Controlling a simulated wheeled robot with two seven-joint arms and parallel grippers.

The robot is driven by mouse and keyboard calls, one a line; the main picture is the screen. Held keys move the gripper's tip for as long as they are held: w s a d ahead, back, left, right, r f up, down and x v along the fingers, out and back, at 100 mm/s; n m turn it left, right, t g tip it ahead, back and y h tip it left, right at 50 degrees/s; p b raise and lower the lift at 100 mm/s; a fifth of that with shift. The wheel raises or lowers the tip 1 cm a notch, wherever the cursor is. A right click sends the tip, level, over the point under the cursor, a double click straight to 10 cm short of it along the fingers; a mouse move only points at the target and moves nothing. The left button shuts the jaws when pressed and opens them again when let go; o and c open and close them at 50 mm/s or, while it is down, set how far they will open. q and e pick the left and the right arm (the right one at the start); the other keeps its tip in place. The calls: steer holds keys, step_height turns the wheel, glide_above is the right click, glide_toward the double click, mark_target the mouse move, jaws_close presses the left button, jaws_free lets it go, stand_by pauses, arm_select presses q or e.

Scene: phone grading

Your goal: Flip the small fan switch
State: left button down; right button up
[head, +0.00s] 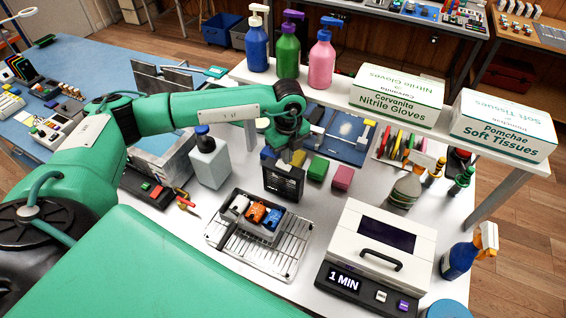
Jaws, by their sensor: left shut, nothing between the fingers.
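The small fan (283,181) is a black, box-shaped unit with a slatted front, standing upright on the white table near the middle of the head view. My left gripper (293,158) points down at the fan's top, at its right side. It is shut and empty. I cannot tell whether the fingertips touch the fan. The switch is not distinguishable; the gripper or the casing may hide it. My right gripper is not in view.
A white bottle (209,160) stands left of the fan; green (318,168) and pink (342,178) blocks sit right. A dark tray (232,229) on a wire rack (283,258) lies in front, beside a white sealing machine (380,245). A raised shelf (340,92) holds pump bottles and boxes behind.

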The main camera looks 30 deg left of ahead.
mark_target(287, 168)
arm_select(q)
steer(key=shift+r+p, duration=1)
steer(key=shift+r, duration=1.25)
steer(key=shift+f, duration=0.1)
